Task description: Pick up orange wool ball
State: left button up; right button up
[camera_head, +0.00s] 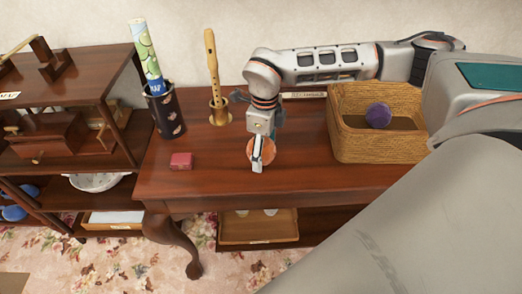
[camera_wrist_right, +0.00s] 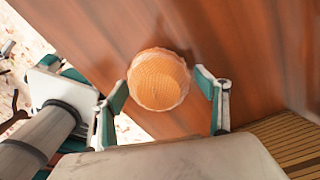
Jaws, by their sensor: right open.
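The orange wool ball (camera_head: 267,150) sits on the dark wooden table (camera_head: 300,180) near its front edge, partly hidden by my right gripper (camera_head: 257,160) in the head view. In the right wrist view the ball (camera_wrist_right: 158,79) lies just ahead of and partly between the open fingertips of my right gripper (camera_wrist_right: 163,92). A finger is on each side of it, and small gaps seem to show on both sides. My left gripper is not in view.
A wicker basket (camera_head: 375,150) with a purple ball (camera_head: 379,115) stands right of the gripper. A small red box (camera_head: 181,160), a dark cup (camera_head: 165,113) with a rolled tube, and a wooden flute (camera_head: 213,70) on a stand are on the left.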

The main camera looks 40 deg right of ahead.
jog(key=c, duration=1.2)
